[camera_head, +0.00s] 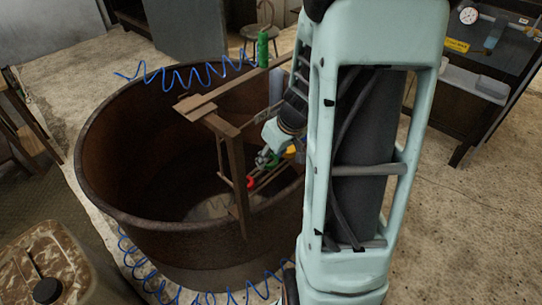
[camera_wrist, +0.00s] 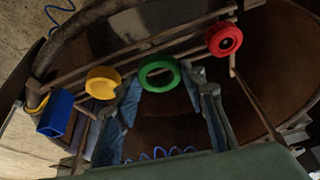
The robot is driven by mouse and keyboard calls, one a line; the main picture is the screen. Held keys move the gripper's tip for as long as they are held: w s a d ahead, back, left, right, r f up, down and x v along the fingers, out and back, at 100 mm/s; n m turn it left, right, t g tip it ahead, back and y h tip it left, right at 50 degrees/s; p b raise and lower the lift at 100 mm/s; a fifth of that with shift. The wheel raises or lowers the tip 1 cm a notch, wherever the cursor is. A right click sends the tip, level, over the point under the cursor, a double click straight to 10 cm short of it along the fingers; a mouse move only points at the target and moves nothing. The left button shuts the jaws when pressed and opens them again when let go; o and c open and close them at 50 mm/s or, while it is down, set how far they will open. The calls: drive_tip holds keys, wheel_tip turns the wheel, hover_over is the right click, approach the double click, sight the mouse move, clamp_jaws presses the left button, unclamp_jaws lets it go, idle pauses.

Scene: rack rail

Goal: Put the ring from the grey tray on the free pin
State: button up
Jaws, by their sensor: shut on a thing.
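My gripper (camera_wrist: 160,76) is shut on a green ring (camera_wrist: 160,72), held between its two fingertips in the wrist view. Behind it runs a rack of thin rails. A yellow ring (camera_wrist: 102,82) sits on the rack to the left and a red ring (camera_wrist: 223,39) to the right. The green ring appears in front of the rack between them; I cannot tell whether it touches a pin. In the head view my gripper (camera_head: 265,160) is by the rack inside a rusty tub, with the red ring (camera_head: 250,183) just below. No free pin shows clearly.
The rusty round tub (camera_head: 112,185) surrounds the rack, and a wooden frame (camera_head: 236,165) stands close left of my gripper. A blue box (camera_wrist: 57,112) is at the wrist view's left. A pale grey tray (camera_head: 475,83) lies on the right bench. Blue coiled hoses hang around the tub.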

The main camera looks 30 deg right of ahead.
drive_tip(key=shift+f+b, duration=1.25)
drive_tip(key=shift+b, duration=0.25)
drive_tip(key=o, duration=1.2)
